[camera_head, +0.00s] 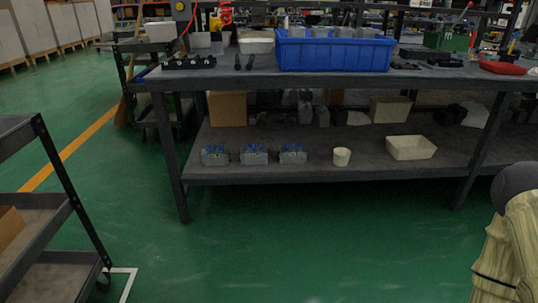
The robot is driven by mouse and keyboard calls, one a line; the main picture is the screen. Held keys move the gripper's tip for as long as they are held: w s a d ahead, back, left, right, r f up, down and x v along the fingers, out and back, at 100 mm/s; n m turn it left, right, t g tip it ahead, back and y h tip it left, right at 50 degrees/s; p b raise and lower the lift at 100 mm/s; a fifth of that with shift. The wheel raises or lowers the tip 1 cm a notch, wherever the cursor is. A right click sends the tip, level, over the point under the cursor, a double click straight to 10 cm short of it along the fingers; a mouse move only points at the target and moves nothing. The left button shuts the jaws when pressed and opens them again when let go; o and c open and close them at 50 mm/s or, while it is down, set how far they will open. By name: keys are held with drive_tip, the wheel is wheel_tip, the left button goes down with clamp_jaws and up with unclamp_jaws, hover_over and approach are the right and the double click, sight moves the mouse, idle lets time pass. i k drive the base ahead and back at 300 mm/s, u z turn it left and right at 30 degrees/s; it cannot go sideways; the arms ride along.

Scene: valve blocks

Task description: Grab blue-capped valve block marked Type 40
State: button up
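Three grey valve blocks with blue caps stand in a row on the lower shelf of the workbench: a left one (215,155), a middle one (254,154) and a right one (293,153). Any type markings are too small to read, so I cannot tell which is Type 40. My gripper is not in view.
The workbench's lower shelf (370,169) also holds a white cup (342,157), a cream tray (411,148) and a cardboard box (228,108). A blue bin (335,54) stands on top. A dark cart (45,195) is at left. Green floor (270,245) in front is clear.

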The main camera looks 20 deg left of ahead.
sight(214, 156)
drive_tip(key=z, duration=0.25)
drive_tip(key=i, duration=0.9)
drive_tip(key=u, duration=2.8)
